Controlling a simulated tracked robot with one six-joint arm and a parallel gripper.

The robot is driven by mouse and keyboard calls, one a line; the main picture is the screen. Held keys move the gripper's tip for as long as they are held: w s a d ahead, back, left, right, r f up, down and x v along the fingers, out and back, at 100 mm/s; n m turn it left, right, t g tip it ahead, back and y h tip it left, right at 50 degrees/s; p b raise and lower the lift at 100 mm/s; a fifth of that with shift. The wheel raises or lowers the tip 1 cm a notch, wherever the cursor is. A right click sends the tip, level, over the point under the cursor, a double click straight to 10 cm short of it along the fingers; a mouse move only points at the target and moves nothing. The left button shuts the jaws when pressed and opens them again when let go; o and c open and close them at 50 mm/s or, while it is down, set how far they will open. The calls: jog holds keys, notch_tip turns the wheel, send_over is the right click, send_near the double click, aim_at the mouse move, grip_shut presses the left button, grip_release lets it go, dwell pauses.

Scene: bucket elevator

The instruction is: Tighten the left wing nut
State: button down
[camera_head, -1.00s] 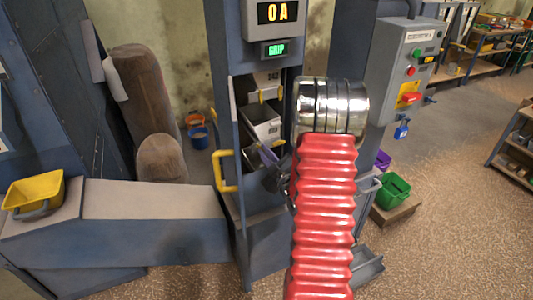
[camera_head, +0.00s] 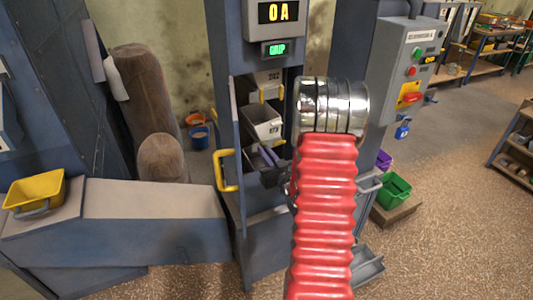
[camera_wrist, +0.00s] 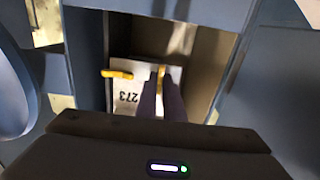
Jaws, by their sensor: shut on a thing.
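In the wrist view, my gripper's dark fingers (camera_wrist: 162,97) are shut on a yellow wing nut (camera_wrist: 161,72) on the front of a white bucket (camera_wrist: 126,103) marked 273. A second yellow wing nut (camera_wrist: 117,74) stands free on the same bucket, to the left in this view, where the number reads upside down. In the head view, my gripper (camera_head: 268,156) is at the elevator opening, just below the grey-white bucket (camera_head: 260,120). The held wing nut cannot be made out there.
Another bucket marked 242 (camera_head: 268,84) hangs above. A yellow handle (camera_head: 226,171) stands left of the opening. The display (camera_head: 279,13) reads 0 A, and a green GRIP sign (camera_head: 275,49) is lit. A control box (camera_head: 405,65) is at right; my red arm covers part of the opening.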

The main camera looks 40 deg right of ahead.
jog(key=shift+a, duration=0.1)
dwell(0.3)
jog(key=c, duration=1.9)
grip_release()
jog(key=shift+o, duration=0.2)
jog(key=shift+s, duration=0.1)
jog(key=v, duration=1.3)
jog(key=shift+s, duration=0.3)
